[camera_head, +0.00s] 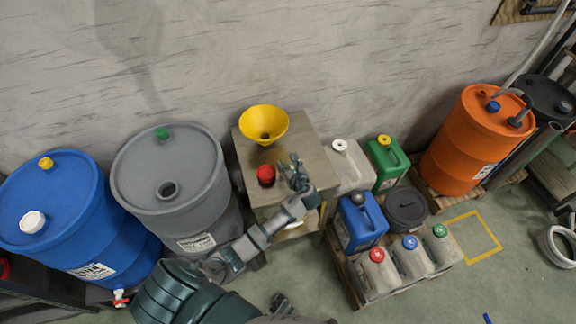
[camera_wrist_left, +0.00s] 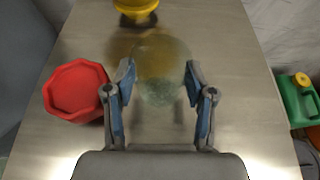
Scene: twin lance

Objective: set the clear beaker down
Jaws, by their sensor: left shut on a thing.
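The clear beaker (camera_wrist_left: 158,72) is a see-through round vessel between the fingers of my left gripper (camera_wrist_left: 158,84) in the wrist view. The left gripper is shut on it, over the metal table (camera_head: 318,162). In the head view the left gripper (camera_head: 294,165) is above the table's right part, and I cannot make out the beaker there. I cannot tell whether the beaker's base touches the tabletop. A small dark shape at the bottom of the head view may be my right gripper (camera_head: 281,302); its jaws are unclear.
A red faceted container (camera_wrist_left: 76,90) stands left of the beaker. A yellow funnel (camera_head: 264,122) is at the table's back. A grey drum (camera_head: 170,190) stands left of the table. White and green canisters (camera_head: 386,162) stand to the right. Bare tabletop shows around the beaker.

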